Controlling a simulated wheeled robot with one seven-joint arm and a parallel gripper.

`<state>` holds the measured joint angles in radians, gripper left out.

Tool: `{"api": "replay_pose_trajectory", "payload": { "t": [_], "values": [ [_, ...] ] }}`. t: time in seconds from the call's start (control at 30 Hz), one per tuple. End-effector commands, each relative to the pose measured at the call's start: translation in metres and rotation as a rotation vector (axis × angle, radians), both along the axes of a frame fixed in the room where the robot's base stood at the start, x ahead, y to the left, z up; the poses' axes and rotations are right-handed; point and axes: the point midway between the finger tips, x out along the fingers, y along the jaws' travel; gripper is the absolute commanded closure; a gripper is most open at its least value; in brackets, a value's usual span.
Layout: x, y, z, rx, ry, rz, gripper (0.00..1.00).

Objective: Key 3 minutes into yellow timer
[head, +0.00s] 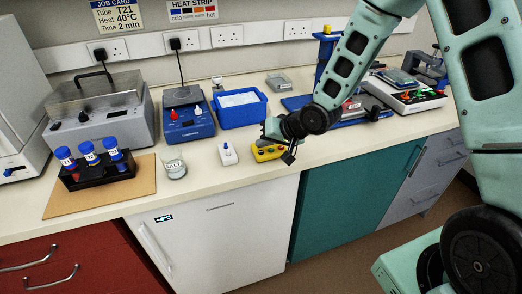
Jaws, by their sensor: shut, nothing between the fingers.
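The yellow timer (266,153) lies near the front edge of the bench, at the middle of the head view. It has coloured buttons on its top, and part of it is hidden behind my gripper. My gripper (289,158) is shut and empty, at the right end of the timer and close to it. I cannot tell whether its fingertips touch the timer. The timer's display cannot be read at this size.
A small white device with a blue knob (228,154) and a salt beaker (174,168) stand left of the timer. Behind are a blue ice tray (241,108) and a blue hotplate (187,121). A black rack (97,172) holds blue-capped tubes. A job card (117,16) hangs on the wall.

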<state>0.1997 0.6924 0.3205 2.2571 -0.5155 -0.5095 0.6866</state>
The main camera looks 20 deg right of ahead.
Motion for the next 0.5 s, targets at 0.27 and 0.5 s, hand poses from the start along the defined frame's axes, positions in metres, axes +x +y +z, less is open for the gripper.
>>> {"api": "replay_pose_trajectory", "payload": {
  "t": [0.27, 0.5],
  "values": [
    [0.0, 0.0, 0.03, 0.0, 0.0, 0.0, 1.0],
    [0.0, 0.0, 0.053, 0.001, 0.0, -0.001, 1.0]
  ]
}}
